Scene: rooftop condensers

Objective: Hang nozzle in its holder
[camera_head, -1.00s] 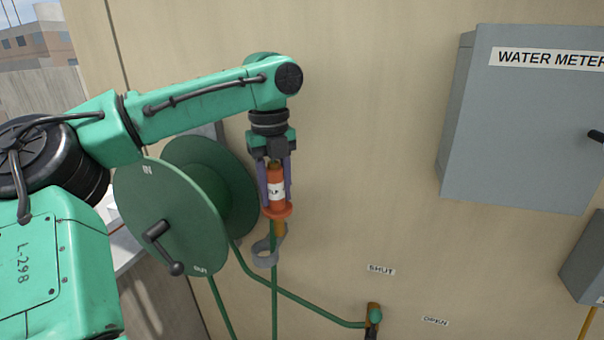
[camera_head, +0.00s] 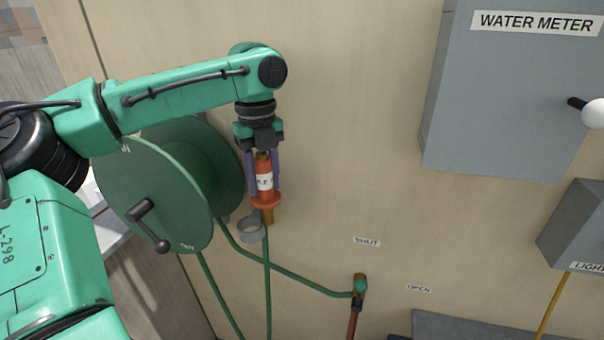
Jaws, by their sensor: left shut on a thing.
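The orange nozzle (camera_head: 265,184) with a white label hangs upright in my left gripper (camera_head: 263,178), which is shut on it. Its brass-coloured lower end points down. The grey ring holder (camera_head: 251,230) is on the wall just below and slightly left of the nozzle's flange. The nozzle's lower end appears beside the ring's right side, not inside it; their depth apart is hard to tell. A green hose (camera_head: 267,285) runs down below the nozzle. My right gripper is not in view.
A green hose reel (camera_head: 155,200) with a crank stands left of the nozzle. A valve (camera_head: 359,286) is on a pipe at lower right, near SHUT and OPEN labels. A grey water meter box (camera_head: 505,100) and a smaller LIGHT box (camera_head: 580,235) are right. The middle wall is clear.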

